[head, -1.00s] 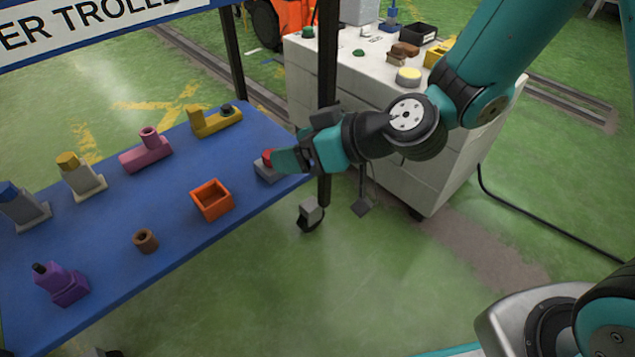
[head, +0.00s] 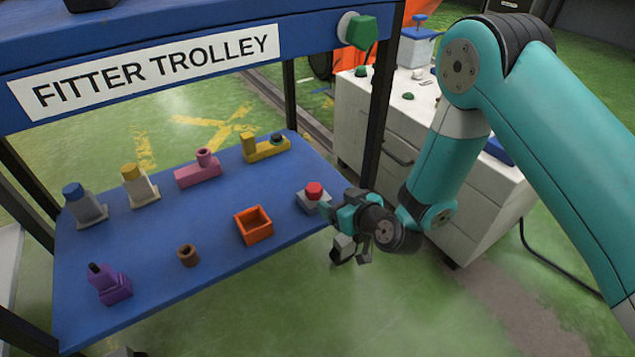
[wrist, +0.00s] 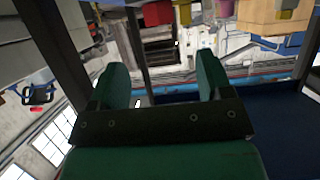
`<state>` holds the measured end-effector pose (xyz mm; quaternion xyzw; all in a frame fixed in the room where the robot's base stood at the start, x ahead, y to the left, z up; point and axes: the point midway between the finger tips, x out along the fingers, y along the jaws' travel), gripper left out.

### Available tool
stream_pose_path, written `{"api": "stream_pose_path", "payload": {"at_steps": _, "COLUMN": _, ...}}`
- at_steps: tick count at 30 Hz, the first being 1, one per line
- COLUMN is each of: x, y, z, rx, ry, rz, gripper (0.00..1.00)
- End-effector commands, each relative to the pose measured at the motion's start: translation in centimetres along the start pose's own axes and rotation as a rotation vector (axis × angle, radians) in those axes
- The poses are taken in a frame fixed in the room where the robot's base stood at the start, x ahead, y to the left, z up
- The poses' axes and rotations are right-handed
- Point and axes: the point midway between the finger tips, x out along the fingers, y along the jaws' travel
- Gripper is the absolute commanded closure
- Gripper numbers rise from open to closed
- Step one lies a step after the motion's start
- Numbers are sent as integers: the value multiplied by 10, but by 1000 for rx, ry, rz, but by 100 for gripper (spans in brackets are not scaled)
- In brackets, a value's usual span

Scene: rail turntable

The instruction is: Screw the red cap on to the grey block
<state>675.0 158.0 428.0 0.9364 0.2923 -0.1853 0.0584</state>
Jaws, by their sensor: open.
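The red cap (head: 314,189) sits on top of the grey block (head: 309,204), at the right end of the blue shelf in the head view. The cap looks upright; how tightly it is seated cannot be told. My gripper (head: 327,209) is just right of the block and lower than the cap, pointing left, and overlaps the block's right edge in the picture. Whether it touches the block is unclear. In the wrist view my gripper's green fingers (wrist: 162,72) stand wide apart with nothing between them. I cannot make out the cap or block for certain there.
The blue shelf (head: 215,215) also carries an orange open box (head: 253,226), a brown ring (head: 188,255), a purple piece (head: 112,286) and several coloured fittings behind. A dark trolley post (head: 378,115) rises behind my gripper. A white cabinet (head: 480,195) stands at right.

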Motion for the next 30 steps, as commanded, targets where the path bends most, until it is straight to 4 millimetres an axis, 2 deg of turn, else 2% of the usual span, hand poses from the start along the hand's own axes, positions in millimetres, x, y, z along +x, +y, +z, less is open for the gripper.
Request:
{"api": "stream_pose_path", "payload": {"at_steps": 9, "x": 63, "y": -1, "z": 4, "rx": -1, "ry": 2, "rz": 0, "gripper": 28}}
{"api": "stream_pose_path", "payload": {"at_steps": 15, "x": 92, "y": 0, "z": 4, "rx": 1, "ry": 1, "rz": 1, "gripper": 28}}
{"api": "stream_pose_path", "payload": {"at_steps": 21, "x": 103, "y": 0, "z": 2, "rx": 2, "ry": -1, "rz": 2, "gripper": 28}}
{"api": "stream_pose_path", "payload": {"at_steps": 29, "x": 104, "y": 0, "z": 1, "rx": 2, "ry": -2, "rz": 2, "gripper": 28}}
{"api": "stream_pose_path", "payload": {"at_steps": 30, "x": 104, "y": 0, "z": 1, "rx": 2, "ry": -2, "rz": 2, "gripper": 35}}
